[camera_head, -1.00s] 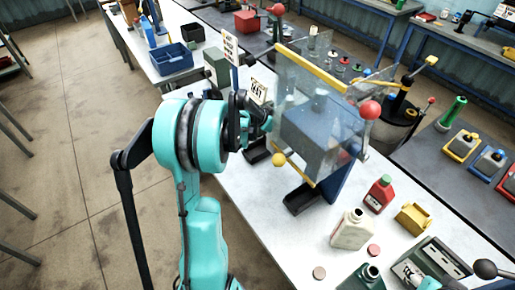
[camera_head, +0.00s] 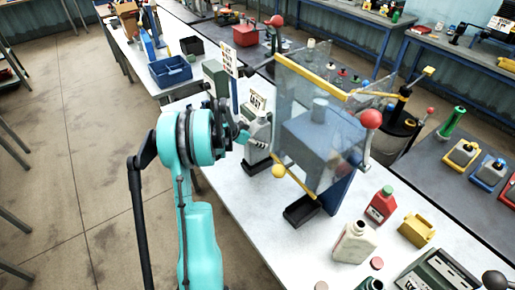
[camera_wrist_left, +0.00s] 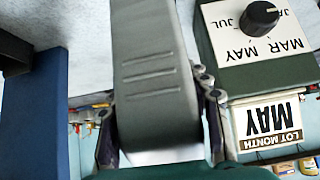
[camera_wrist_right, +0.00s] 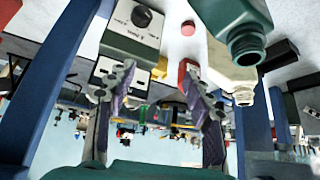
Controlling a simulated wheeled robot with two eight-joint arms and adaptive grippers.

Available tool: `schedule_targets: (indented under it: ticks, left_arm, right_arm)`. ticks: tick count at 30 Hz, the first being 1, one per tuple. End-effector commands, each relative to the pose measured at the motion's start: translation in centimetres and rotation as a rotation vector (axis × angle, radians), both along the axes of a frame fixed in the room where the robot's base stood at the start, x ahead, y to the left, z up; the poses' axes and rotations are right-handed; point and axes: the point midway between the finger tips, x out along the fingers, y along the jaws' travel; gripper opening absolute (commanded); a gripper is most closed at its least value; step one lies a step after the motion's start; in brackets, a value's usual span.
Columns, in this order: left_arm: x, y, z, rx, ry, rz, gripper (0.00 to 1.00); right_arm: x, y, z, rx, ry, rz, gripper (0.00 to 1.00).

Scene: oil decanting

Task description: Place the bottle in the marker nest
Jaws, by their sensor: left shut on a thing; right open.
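A grey bottle (camera_head: 258,130) stands upright at a black nest (camera_head: 256,166) beside the "MAY" sign (camera_head: 257,103). I cannot tell if its base is fully seated. My left gripper (camera_head: 240,133) is beside it at its left, its fingers partly hidden by my wrist. In the left wrist view, the fingers (camera_wrist_left: 160,120) are shut on a dark grey ridged body (camera_wrist_left: 152,70), which looks like the bottle. The "LOT MONTH MAY" label (camera_wrist_left: 273,120) is close at its right. My right gripper (camera_wrist_right: 155,98) is open and empty; it is outside the head view.
A clear guard box with yellow edges (camera_head: 315,72) and red ball knob (camera_head: 370,119) stands right of the bottle. Another black tray (camera_head: 302,211) lies before it. A red bottle (camera_head: 380,205), a cream bottle (camera_head: 355,242) and a yellow container (camera_head: 416,230) stand at front right.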

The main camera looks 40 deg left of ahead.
Motion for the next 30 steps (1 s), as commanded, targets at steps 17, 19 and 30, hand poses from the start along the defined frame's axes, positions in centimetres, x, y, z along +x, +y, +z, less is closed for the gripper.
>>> schedule_targets:
  ticks: [17,19,30]
  left_arm:
    - [0.0,-0.1,-3.7,-0.001,-0.001,0.001,0.00]
    - [0.0,-0.1,-3.9,-0.001,-0.001,0.001,0.00]
    - [0.0,-0.1,-4.0,0.000,0.001,0.000,0.68]
  right_arm:
    - [0.0,0.0,-0.8,0.000,0.000,0.000,0.52]
    - [0.0,0.0,-0.9,0.000,0.000,0.000,0.52]
    - [0.0,0.0,-1.0,0.000,0.000,0.000,0.52]
